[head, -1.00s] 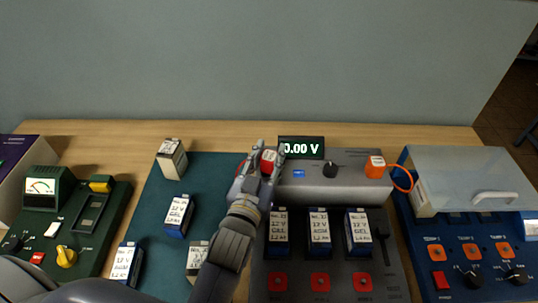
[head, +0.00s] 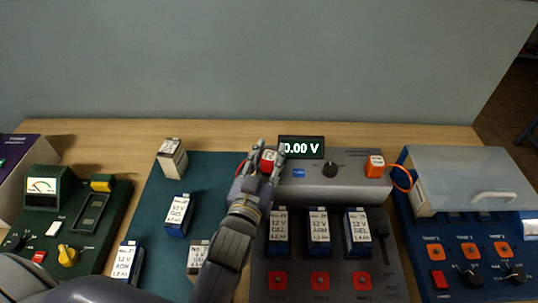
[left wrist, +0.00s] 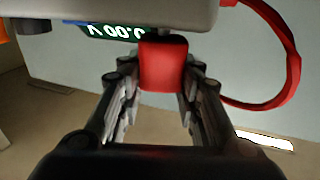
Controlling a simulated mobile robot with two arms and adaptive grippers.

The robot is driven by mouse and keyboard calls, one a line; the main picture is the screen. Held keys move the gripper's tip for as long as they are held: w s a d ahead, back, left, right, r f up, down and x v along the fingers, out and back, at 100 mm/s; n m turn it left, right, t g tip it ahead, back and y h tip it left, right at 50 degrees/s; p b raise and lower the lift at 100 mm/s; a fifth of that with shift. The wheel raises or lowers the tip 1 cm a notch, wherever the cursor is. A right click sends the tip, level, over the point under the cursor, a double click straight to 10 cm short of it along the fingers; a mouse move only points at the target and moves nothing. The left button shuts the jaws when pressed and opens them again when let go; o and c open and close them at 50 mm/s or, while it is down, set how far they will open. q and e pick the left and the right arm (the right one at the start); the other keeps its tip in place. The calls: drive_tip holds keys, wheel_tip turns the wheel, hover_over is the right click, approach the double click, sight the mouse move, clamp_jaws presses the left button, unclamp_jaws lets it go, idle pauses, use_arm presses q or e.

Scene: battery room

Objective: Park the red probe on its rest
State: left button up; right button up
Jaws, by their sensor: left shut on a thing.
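The red probe (head: 268,157) is a small red block between the fingers of my left gripper (head: 268,154), at the left end of the grey meter unit (head: 310,185). In the left wrist view the red probe (left wrist: 164,65) sits between both fingers, close against the grey housing (left wrist: 110,12), and a red cable (left wrist: 293,60) loops from behind it to the right. My left gripper is shut on the probe. The probe's rest is not clearly visible, and I cannot tell whether the probe touches it. My right gripper is not in view.
The meter display (head: 301,148) reads 0.00 V. An orange probe (head: 375,166) stands at the meter's right end. Several batteries stand on the teal mat (head: 205,215) and in the grey tester. A green charger (head: 75,215) is left, a blue unit (head: 470,240) right.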

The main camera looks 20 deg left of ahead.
use_arm(q)
drive_tip(key=shift+f, duration=0.65)
idle(0.7)
drive_tip(key=o, duration=0.9)
drive_tip(key=shift+c, duration=0.2)
drive_tip(key=shift+s, duration=0.1)
drive_tip(key=s, duration=1.1)
drive_tip(key=shift+d+p, duration=0.15)
drive_tip(key=shift+p, duration=0.25)
